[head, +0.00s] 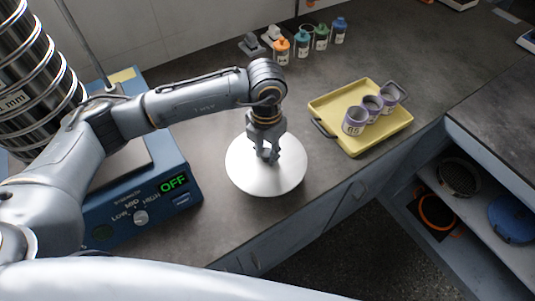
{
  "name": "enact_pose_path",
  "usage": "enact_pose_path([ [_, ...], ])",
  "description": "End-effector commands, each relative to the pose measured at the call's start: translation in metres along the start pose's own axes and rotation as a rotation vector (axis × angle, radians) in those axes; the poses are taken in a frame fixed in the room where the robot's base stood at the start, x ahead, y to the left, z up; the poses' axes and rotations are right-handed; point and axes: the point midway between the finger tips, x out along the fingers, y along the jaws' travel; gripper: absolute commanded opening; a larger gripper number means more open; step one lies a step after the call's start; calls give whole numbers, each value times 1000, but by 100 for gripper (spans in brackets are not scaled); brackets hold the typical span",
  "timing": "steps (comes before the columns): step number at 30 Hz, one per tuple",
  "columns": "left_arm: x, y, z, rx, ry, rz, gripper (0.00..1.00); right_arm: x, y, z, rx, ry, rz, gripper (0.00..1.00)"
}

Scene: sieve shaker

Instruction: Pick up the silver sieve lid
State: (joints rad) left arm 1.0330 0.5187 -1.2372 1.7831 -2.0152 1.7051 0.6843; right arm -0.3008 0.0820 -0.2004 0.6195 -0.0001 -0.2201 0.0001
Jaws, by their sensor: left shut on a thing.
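The silver sieve lid (262,178) is a pale, round disc at the front edge of the dark counter, in the middle of the head view. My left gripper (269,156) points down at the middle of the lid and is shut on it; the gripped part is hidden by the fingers. I cannot tell whether the lid rests on the counter or hangs a little above it. My right gripper is not in view.
A blue sieve shaker (150,208) showing OFF, with a sieve stack (32,85), stands at the left. A yellow tray (369,142) with purple-banded cups lies to the right. Several small bottles (320,38) stand at the back. Open shelves (475,215) are at the lower right.

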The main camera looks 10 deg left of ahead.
Motion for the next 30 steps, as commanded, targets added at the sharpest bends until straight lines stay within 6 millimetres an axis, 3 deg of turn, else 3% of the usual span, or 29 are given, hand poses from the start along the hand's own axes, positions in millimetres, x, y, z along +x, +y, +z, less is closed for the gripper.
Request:
enact_pose_path([
  [3, -23, -12, -18, 6, -6, 2, 0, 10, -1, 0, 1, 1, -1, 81],
  [9, -40, -37, -54, 5, -5, 1, 0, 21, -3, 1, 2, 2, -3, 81],
  [15, -54, -54, -77, 2, -2, 1, 0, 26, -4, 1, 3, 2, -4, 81],
  [30, -61, -59, -89, 43, -1, 1, 0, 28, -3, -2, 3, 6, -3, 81],
])
